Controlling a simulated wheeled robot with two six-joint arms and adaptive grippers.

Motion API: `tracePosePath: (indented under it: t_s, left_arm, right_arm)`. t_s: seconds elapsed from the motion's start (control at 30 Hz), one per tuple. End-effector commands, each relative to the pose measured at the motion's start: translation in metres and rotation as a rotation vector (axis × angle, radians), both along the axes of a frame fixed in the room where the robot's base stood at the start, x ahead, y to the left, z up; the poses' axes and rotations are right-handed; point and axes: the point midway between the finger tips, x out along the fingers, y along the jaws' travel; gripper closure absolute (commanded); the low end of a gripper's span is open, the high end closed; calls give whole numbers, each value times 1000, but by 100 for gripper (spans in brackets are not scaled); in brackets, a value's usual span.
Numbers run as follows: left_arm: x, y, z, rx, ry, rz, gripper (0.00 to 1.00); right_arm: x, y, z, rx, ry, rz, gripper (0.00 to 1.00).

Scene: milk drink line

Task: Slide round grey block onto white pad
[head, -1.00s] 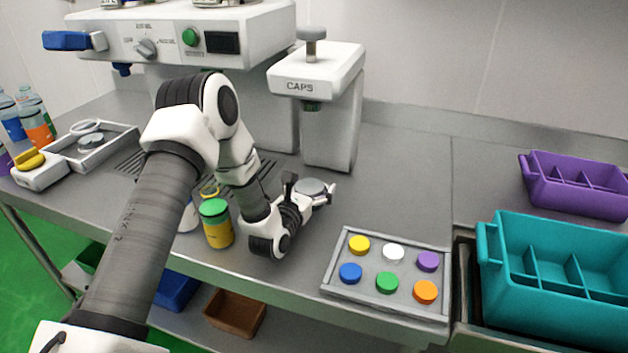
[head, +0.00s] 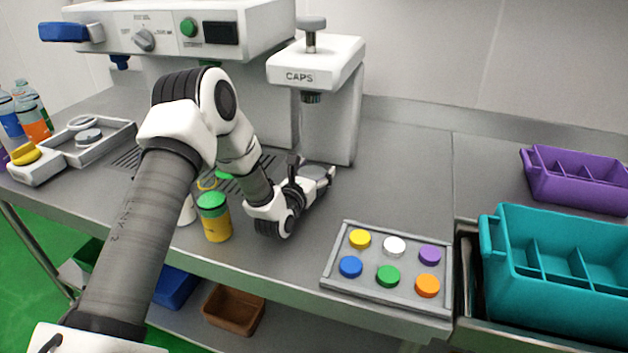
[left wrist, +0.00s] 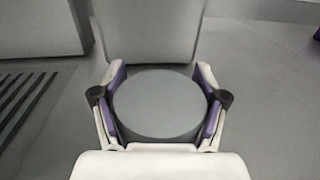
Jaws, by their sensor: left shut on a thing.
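The round grey block (left wrist: 158,103) is between the two fingers of my left gripper (left wrist: 160,100), which are shut on its sides in the left wrist view. In the head view the block (head: 314,172) shows as a grey disc at the tip of my left gripper (head: 312,178), low over or on the counter. It is just in front of the white CAPS press (head: 316,75). I cannot make out a white pad in either view; the fingers and block may hide it. My right gripper is not in view.
A yellow jar with a green lid (head: 214,218) stands left of my left gripper. A grey tray of coloured caps (head: 340,272) lies to the right. Teal (head: 500,240) and purple (head: 535,180) bins are farther right. Counter between press and cap tray is clear.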

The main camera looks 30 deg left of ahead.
Motion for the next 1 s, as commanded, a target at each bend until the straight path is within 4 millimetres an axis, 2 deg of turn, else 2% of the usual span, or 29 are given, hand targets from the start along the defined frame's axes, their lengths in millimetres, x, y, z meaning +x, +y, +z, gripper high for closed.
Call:
tracePosePath:
  t_s: [0.83, 0.87, 0.9, 0.93, 1.0]
  left_arm:
    - [2, 1, 0, 0, -1, 0, 72]
    - [2, 1, 0, 0, -1, 0, 24]
    - [2, 1, 0, 0, -1, 0, 10]
    - [2, 1, 0, 0, 0, 0, 0]
    - [2, 1, 0, 0, 0, 0, 0]
  right_arm:
    - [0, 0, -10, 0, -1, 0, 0]
    - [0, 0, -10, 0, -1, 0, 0]
    - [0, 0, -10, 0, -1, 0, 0]
    - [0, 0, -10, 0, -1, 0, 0]
    - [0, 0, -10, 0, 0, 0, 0]
